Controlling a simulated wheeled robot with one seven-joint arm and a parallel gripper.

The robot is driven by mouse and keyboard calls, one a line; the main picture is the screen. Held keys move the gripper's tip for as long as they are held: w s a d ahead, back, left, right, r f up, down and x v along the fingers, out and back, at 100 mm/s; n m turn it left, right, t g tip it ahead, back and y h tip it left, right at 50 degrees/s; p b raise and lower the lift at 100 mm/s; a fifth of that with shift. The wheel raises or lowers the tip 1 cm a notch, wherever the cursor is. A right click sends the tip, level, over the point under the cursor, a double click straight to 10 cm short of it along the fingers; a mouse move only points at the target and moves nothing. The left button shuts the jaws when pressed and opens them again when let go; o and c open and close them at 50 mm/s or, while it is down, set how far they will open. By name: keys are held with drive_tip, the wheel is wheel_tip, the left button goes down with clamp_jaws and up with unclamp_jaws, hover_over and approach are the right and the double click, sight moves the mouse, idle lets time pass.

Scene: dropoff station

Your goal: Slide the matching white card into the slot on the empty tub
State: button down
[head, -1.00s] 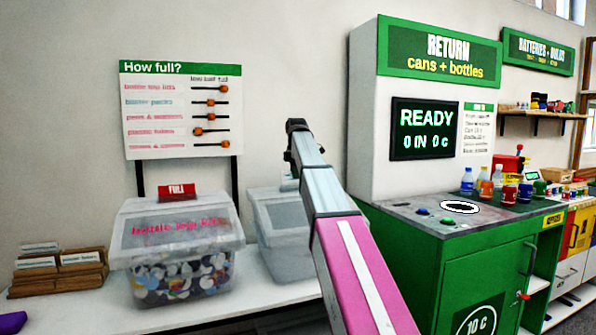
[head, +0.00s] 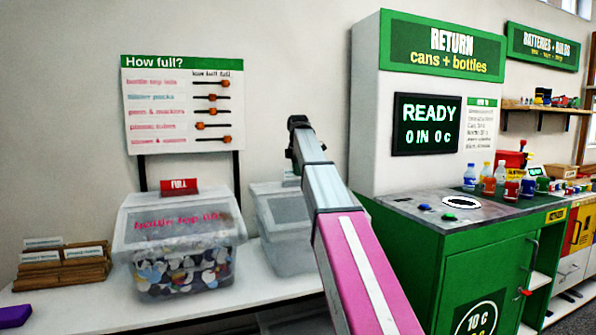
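A full tub (head: 185,235) of bottle top lids stands on the white counter, with pink lettering on its front and a red FULL tag (head: 180,186) on its lid. A second, pale tub (head: 284,228) stands to its right and looks empty; my arm hides its right part, and I cannot make out its slot. White cards (head: 42,256) with small print stand in brown wooden holders at the far left; the print is too small to read. My gripper (head: 297,124) is raised in front of the wall, above the pale tub in the picture; its fingers are too small to judge.
A How full? board (head: 181,105) with orange sliders stands behind the full tub. A green return machine (head: 480,265) stands to the right, with bottles on top. A purple object (head: 14,315) lies at the counter's left end. The white counter (head: 235,300) is bare in front.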

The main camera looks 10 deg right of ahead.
drive_tip(key=shift+f, duration=0.5)
idle(0.4)
drive_tip(key=c, duration=1.2)
unclamp_jaws()
drive_tip(key=shift+c, duration=0.2)
drive_tip(key=shift+r, duration=0.1)
